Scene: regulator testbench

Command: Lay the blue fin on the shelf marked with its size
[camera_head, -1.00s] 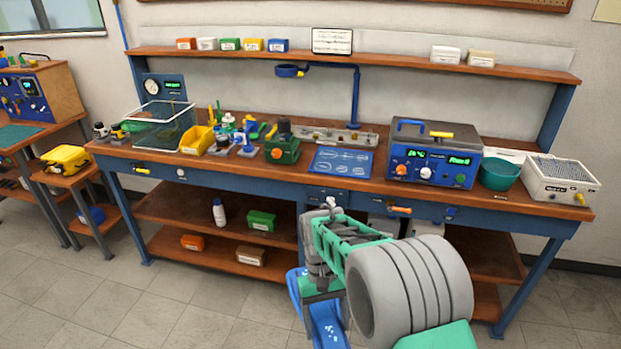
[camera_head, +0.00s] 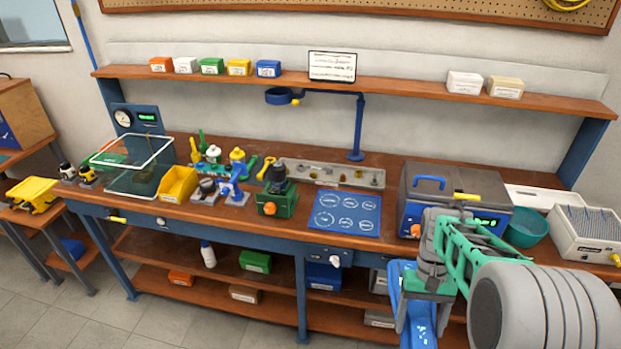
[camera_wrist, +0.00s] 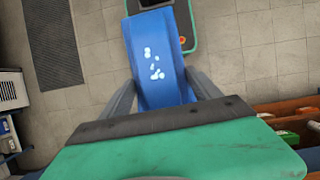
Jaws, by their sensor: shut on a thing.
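The blue fin (camera_wrist: 158,62), a flat blue piece with white spots, is in my gripper (camera_wrist: 162,88), with one grey finger on each side in the wrist view. In the head view, the fin (camera_head: 421,335) hangs below my gripper (camera_head: 424,312), in front of the bench at lower right, clear of any shelf. The upper shelf (camera_head: 400,85) runs along the back of the bench. Lower wooden shelves (camera_head: 215,282) lie under the worktop; my arm hides part of their right side. I cannot read any size mark on the shelves.
The worktop (camera_head: 130,190) is crowded: a clear tank (camera_head: 140,168), a yellow bin (camera_head: 178,184), a blue mat (camera_head: 345,213) and a grey-blue instrument (camera_head: 450,185). Small boxes stand on the upper shelf; more boxes and a bottle (camera_head: 208,255) stand below. Floor is open at left.

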